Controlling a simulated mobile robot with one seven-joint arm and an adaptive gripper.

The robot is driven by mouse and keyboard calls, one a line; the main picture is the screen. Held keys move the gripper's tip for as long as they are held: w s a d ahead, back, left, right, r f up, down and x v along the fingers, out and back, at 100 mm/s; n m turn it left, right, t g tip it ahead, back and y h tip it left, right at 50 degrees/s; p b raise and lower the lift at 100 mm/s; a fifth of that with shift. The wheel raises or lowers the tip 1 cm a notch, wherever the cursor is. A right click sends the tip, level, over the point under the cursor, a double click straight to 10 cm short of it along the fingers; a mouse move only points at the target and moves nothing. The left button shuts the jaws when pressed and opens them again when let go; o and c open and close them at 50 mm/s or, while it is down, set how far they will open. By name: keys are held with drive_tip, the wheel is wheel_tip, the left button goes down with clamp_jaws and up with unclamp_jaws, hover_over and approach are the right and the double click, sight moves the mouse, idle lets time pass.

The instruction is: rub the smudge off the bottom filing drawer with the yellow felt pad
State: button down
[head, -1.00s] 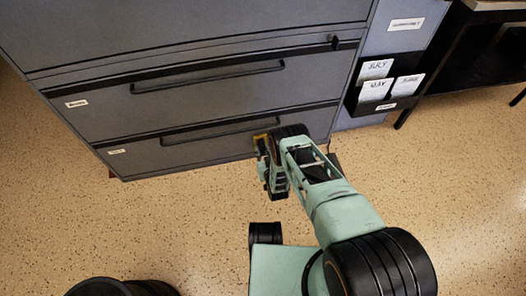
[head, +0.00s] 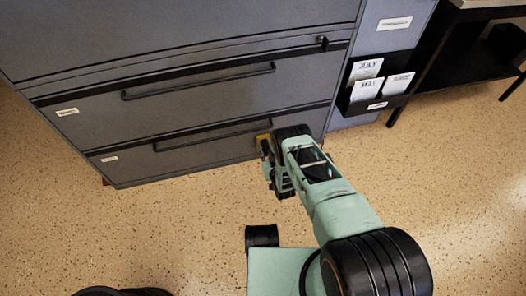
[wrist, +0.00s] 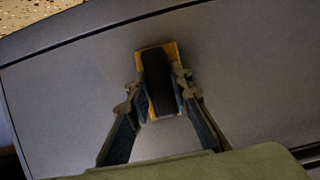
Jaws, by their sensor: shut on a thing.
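My gripper (wrist: 158,92) is shut on the black grip of the yellow felt pad (wrist: 144,58) in the wrist view. In the head view the yellow pad (head: 262,139) shows as a small patch at the front of the cabinet, beside my gripper (head: 267,150). The pad is at the face of the bottom filing drawer (head: 190,157), toward its right part; whether it touches cannot be told for sure. The drawer face (wrist: 70,105) fills most of the wrist view. I see no clear smudge; the pad, gripper and arm cover part of the drawer.
The upper drawer (head: 200,105) is shut and has a bar handle. A black holder (head: 364,103) with month cards hangs at the right. A dark table (head: 460,55) stands far right. A black round object (head: 120,292) is at the bottom edge. The speckled floor left is clear.

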drive_tip(key=shift+w+d, duration=1.05)
drive_tip(key=shift+d, duration=1.95)
drive_tip(key=shift+s+a, duration=0.2)
drive_tip(key=shift+a, duration=0.45)
drive_tip(key=shift+s+a, duration=0.25)
drive_tip(key=shift+a, duration=0.35)
drive_tip(key=shift+s+a, duration=0.2)
drive_tip(key=shift+a, duration=0.45)
drive_tip(key=shift+s+a+r, duration=0.1)
drive_tip(key=shift+s+a, duration=0.05)
drive_tip(key=shift+a, duration=0.75)
drive_tip(key=shift+s+a+r, duration=0.1)
drive_tip(key=shift+s+a, duration=0.05)
drive_tip(key=shift+a, duration=0.75)
drive_tip(key=shift+s+a, duration=0.25)
drive_tip(key=shift+a, duration=0.5)
drive_tip(key=shift+s+a, duration=0.2)
drive_tip(key=shift+a, duration=0.55)
drive_tip(key=shift+w+d+r+p, duration=0.15)
drive_tip(key=shift+d+r+p, duration=0.3)
drive_tip(key=shift+d, duration=0.55)
drive_tip(key=shift+w+d+r+p, duration=0.1)
drive_tip(key=shift+d+r+p, duration=0.1)
drive_tip(key=shift+d+r, duration=0.6)
drive_tip(key=shift+w+d+b, duration=0.65)
drive_tip(key=shift+w+d, duration=0.4)
drive_tip(key=shift+d, duration=2.3)
drive_tip(key=s+a, duration=0.3)
drive_tip(key=a, duration=0.7)
drive_tip(key=shift+f, duration=0.2)
